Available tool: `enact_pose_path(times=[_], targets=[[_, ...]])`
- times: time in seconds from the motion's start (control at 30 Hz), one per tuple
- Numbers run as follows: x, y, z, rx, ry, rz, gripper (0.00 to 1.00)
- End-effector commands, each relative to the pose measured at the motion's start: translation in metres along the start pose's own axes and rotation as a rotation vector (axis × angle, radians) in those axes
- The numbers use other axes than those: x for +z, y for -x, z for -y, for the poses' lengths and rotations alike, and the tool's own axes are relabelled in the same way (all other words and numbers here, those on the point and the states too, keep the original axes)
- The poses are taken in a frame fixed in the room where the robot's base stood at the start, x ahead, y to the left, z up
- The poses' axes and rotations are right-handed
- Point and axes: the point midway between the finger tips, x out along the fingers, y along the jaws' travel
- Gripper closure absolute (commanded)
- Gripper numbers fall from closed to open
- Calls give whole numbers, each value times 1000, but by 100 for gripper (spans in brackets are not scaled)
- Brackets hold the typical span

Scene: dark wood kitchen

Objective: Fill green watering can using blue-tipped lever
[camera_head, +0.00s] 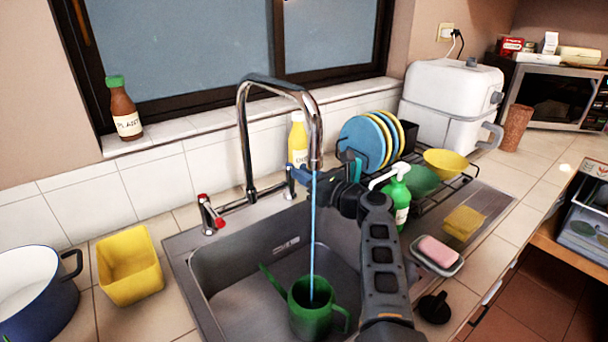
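The green watering can (312,309) stands upright in the metal sink under the chrome faucet (247,130). A thin blue stream of water (313,230) runs from the spout down into the can's opening. The blue-tipped lever (290,184) is at the right of the faucet's base, partly hidden. My gripper (304,175) is close beside this lever, behind the stream. Its fingers are small and dark, and I cannot tell whether they touch the lever or are open or shut. The red-tipped lever (212,216) is at the left.
The sink (225,268) surrounds the can. A green soap bottle (396,200), a dish rack with plates (362,142) and a yellow bottle (298,140) stand near my arm. A yellow container (129,265) and blue pot (35,295) are left. A soap dish (436,255) is right.

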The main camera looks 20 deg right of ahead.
Motion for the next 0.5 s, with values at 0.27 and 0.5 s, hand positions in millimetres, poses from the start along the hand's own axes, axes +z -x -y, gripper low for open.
enact_pose_path(times=[0.27,0.5], targets=[[0,0,0,-1,0,0,60],[0,0,0,-1,0,0,60]])
